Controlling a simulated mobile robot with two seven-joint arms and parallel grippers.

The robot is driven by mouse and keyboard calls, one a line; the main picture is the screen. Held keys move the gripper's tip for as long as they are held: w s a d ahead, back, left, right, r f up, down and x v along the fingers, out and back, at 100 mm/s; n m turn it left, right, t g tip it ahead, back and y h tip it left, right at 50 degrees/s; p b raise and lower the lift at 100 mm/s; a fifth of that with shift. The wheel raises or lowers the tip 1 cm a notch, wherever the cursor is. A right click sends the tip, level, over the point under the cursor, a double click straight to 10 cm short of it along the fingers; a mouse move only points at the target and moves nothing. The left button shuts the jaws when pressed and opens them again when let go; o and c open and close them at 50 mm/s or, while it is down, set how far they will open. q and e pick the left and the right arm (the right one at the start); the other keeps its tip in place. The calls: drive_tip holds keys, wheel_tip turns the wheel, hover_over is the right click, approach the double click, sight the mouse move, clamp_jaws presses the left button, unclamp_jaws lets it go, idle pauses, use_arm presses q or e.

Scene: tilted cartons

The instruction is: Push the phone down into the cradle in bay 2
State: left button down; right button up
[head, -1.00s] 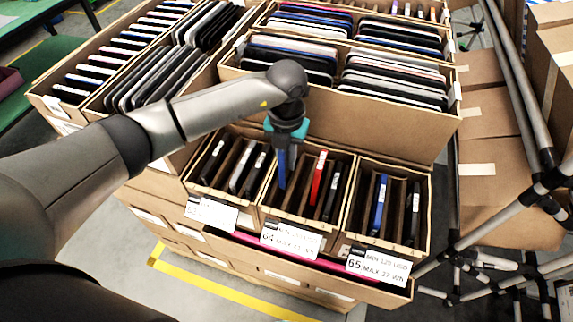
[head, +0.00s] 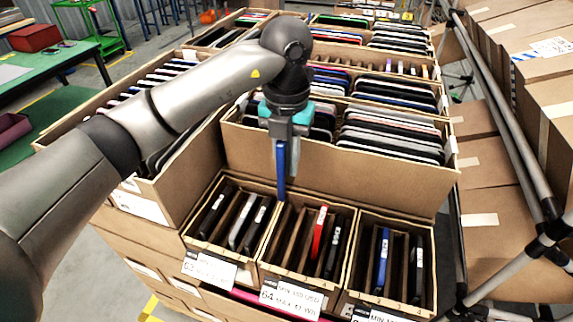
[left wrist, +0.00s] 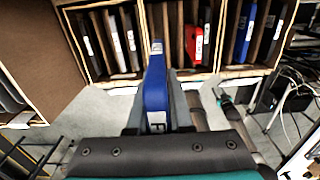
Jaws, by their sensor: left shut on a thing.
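My left gripper (head: 281,138) is shut on a blue phone (head: 281,168), held upright with its lower end near the back rim of the middle small carton (head: 268,268), labelled 64. The phone also shows between the fingers in the left wrist view (left wrist: 156,75). In that carton stand a red phone (head: 318,230) and a dark phone (head: 334,246), with open slots to their left. I cannot tell which slot is bay 2, or whether the phone's tip is inside the rim. My right gripper is not in view.
The left small carton (head: 189,248) holds several dark and grey phones. The right small carton (head: 350,285) holds another blue phone (head: 382,262) and a dark one. A tall carton wall (head: 340,170) stands close behind. Metal poles (head: 500,120) stand at the right.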

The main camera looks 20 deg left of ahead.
use_arm(q)
drive_tip(key=shift+r+p, duration=0.55)
drive_tip(key=shift+r, duration=0.2)
idle(0.6)
wheel_tip(320, 180, up, 3)
drive_tip(key=shift+f+p, duration=0.1)
drive_tip(key=shift+p, duration=0.8)
